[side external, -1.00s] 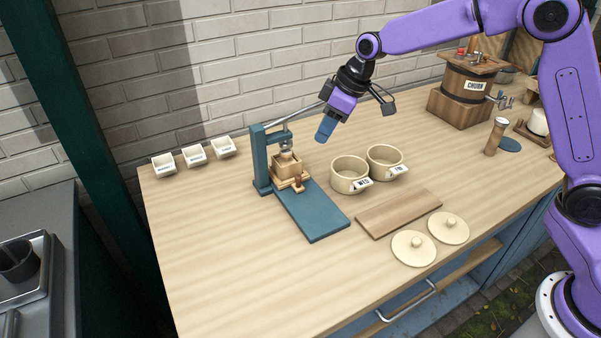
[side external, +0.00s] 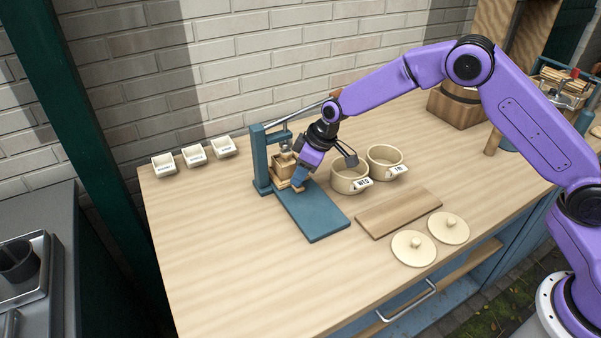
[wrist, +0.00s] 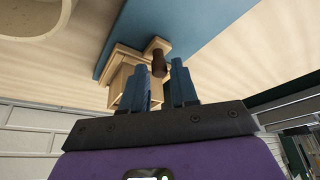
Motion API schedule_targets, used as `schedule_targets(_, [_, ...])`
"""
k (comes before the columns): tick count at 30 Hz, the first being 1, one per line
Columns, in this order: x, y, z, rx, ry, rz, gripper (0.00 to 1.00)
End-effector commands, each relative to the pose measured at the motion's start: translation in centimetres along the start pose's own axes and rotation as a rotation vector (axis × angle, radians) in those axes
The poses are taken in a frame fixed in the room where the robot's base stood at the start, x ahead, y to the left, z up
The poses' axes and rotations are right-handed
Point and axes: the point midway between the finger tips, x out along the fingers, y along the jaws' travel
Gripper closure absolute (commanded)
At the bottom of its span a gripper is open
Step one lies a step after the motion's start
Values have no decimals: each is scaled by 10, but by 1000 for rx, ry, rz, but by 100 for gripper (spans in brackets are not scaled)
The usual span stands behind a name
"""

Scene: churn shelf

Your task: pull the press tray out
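The blue press (side external: 262,160) stands upright at the back left of the bench, with a wooden box (side external: 284,165) under its screw. The wooden press tray (side external: 279,184) lies beneath the box, at the inner end of the blue base board. In the wrist view the tray's front tab (wrist: 154,45) carries a dark brown knob (wrist: 158,64). My gripper (side external: 298,184) is low at the tray's front. Its two blue fingers are apart, with the knob in line with the gap between their tips. I cannot tell whether either finger touches it. The gripper hides the knob in the side view.
The blue base board (side external: 318,215) is bare in front of the tray. Two cream cups, one nearer (side external: 347,178) and one farther (side external: 384,160), stand close on the right. Three small white bins (side external: 194,155) sit left.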

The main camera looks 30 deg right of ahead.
Motion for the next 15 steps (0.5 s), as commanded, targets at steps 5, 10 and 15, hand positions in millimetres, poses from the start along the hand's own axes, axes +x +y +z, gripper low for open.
schedule_targets(5, [3, 0, 0, -1, 0, 0, 71])
schedule_targets(10, [3, 0, 0, 0, -1, 0, 75])
schedule_targets(15, [3, 0, 0, 0, -1, 0, 100])
